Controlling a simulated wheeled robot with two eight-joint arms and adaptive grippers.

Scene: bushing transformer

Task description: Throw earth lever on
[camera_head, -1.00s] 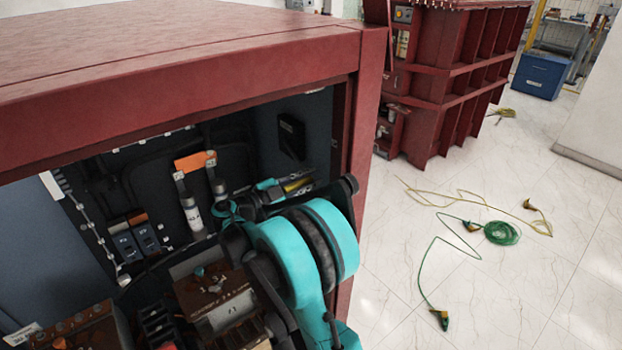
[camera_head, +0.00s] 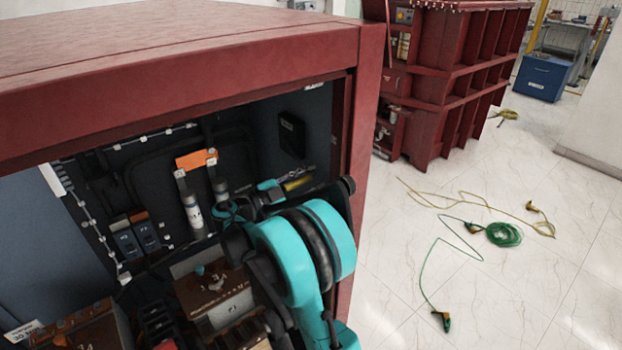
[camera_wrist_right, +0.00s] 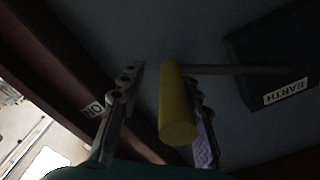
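The earth lever shows as a yellow round handle (camera_wrist_right: 177,105) on a thin grey rod in the right wrist view. The rod runs right to a black box labelled EARTH (camera_wrist_right: 270,62). My right gripper (camera_wrist_right: 163,78) is open around the handle. A gap shows between the left finger and the handle; the handle is close to the right finger, and contact cannot be told. In the head view the handle (camera_head: 298,184) lies by my gripper, below the EARTH box (camera_head: 291,134) on the cabinet's inner wall. My left gripper is not in view.
The red cabinet's frame (camera_head: 362,120) borders the opening closely on the right. Brown terminal blocks (camera_head: 212,290) and a grey cylinder (camera_head: 193,213) crowd the interior. Green cable (camera_head: 502,234) lies on the floor outside.

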